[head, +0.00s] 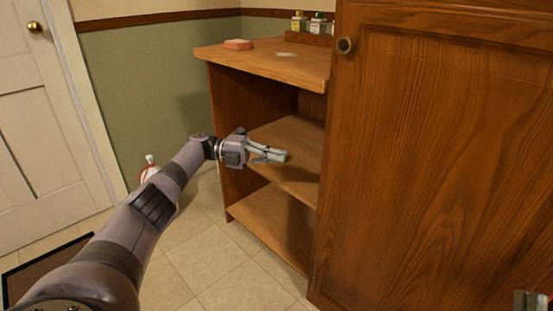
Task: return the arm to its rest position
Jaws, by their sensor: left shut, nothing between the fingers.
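My left arm reaches in from the lower left. Its gripper (281,156) is shut and empty, with its fingers pointing right, in front of the open shelf unit and near its middle shelf (292,137). I cannot tell whether the fingers touch the shelf. A small grey and dark piece, apparently part of my right gripper (530,300), shows at the bottom right corner, mostly cut off by the frame.
A pink sponge-like block (239,44) and small bottles (298,21) (317,23) stand on the wooden counter (270,62). A closed cabinet door (430,160) fills the right. A red-and-white bottle (149,168) stands behind my arm. A dark mat (40,272) lies on the tiled floor.

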